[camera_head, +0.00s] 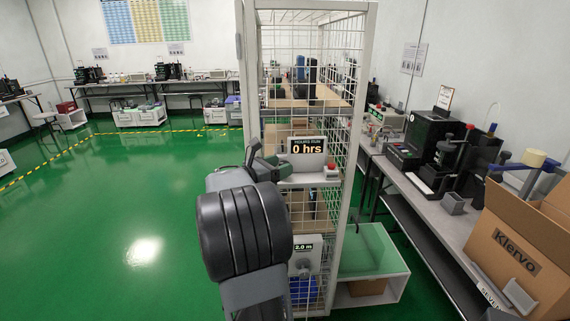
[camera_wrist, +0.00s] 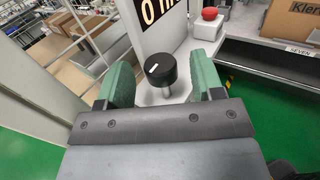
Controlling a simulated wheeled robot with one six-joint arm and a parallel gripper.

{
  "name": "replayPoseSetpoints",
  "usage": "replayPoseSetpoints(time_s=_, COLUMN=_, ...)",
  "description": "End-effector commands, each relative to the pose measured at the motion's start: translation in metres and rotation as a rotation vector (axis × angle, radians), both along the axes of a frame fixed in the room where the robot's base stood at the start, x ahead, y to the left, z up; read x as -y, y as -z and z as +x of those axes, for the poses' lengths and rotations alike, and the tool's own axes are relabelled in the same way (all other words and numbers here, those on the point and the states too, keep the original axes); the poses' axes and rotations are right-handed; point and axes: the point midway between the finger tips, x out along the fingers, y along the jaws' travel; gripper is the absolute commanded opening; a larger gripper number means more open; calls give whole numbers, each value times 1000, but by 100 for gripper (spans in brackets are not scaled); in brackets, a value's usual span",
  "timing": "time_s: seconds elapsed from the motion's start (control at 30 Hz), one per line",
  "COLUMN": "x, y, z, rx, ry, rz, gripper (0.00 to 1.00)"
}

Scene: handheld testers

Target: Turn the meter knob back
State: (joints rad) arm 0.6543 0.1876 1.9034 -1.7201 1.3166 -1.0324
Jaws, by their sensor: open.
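A black round knob (camera_wrist: 163,71) with a white mark on its top stands on a short stem in the wrist view. It is beside the meter display, which reads "0 hrs" in the head view (camera_head: 307,146). My gripper (camera_wrist: 163,80) is open, with one green finger on each side of the knob and a gap visible on both sides. In the head view my gripper (camera_head: 265,163) is at the left end of the meter's ledge, and I cannot make out the knob there.
A red button (camera_head: 331,168) sits right of the display, also in the wrist view (camera_wrist: 212,14). A wire cage (camera_head: 348,100) surrounds the meter. Below is a panel reading "2.0 m" (camera_head: 304,247). A bench with a cardboard box (camera_head: 525,235) is at right. Green floor is open at left.

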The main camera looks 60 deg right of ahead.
Motion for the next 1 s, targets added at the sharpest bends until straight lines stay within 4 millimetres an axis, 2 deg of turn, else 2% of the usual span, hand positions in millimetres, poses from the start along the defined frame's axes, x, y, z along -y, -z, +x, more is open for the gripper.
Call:
replayPoseSetpoints(time_s=0.2, x=17, y=0, z=-7, rx=1, ry=1, rz=0, gripper=61)
replayPoseSetpoints(time_s=0.6, x=21, y=0, z=-8, rx=1, ry=-1, rz=0, gripper=61)
replayPoseSetpoints(time_s=1.0, x=21, y=0, z=-8, rx=1, ry=0, rz=0, gripper=23)
